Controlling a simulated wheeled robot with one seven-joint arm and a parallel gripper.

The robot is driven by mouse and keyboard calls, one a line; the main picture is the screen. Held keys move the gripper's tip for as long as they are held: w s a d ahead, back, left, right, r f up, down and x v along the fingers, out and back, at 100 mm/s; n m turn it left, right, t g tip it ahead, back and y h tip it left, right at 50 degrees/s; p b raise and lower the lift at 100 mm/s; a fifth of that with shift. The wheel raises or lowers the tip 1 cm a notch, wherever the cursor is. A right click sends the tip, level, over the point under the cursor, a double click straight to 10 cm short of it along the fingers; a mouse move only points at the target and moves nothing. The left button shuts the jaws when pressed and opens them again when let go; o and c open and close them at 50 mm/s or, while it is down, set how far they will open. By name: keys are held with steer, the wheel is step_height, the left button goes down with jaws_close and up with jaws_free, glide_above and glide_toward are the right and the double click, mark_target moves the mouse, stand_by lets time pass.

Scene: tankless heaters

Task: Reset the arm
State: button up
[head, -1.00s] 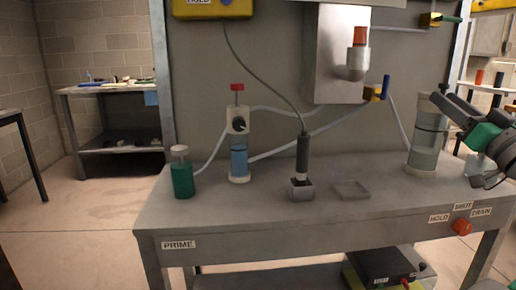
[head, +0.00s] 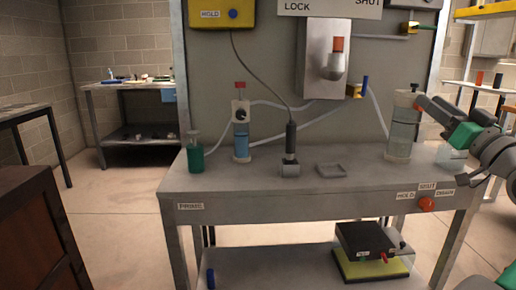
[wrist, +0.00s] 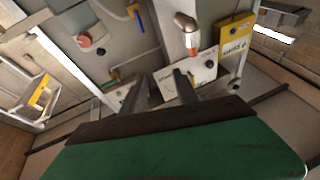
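My arm (head: 467,135) shows at the right edge of the head view, in front of the bench's right end. It is bent, with a green part among grey links. My gripper (wrist: 160,76) shows in the wrist view with its two dark fingers apart and nothing between them. Its green body fills the lower part of that view. I cannot make out the fingertips clearly in the head view.
A brown wooden cabinet (head: 38,235) stands front left. Floor is open between them.

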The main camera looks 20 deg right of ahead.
steer(key=w+a+r+m+g+p, duration=0.15)
steer(key=w+a+g+p, duration=0.25)
steer(key=w+a+p, duration=0.6)
steer(key=w+a+f+g+y+p, duration=0.1)
steer(key=w+a+g+p, duration=0.2)
steer(key=a+p, duration=0.35)
steer(key=w+a+f+g+p, duration=0.1)
steer(key=w+a+g+p, duration=0.1)
steer(key=a+p, duration=0.45)
steer(key=s+a+f+n+g+p, duration=0.1)
steer(key=s+a+g+p, duration=0.15)
steer(key=a+p, duration=0.2)
steer(key=s+a+f+n+g+p, duration=0.1)
steer(key=s+a+f+g+p, duration=0.1)
steer(key=s+a+p, duration=0.3)
steer(key=s+a+f+g+p, duration=0.2)
steer(key=s+a, duration=0.1)
steer(key=s, duration=0.4)
steer(key=s+a+f+g+p, duration=0.2)
steer(key=s+a+g+p, duration=0.1)
steer(key=s, duration=0.4)
steer(key=shift+s+a+f+n, duration=0.3)
steer(key=shift+a+n, duration=0.05)
steer(key=shift+a, duration=0.3)
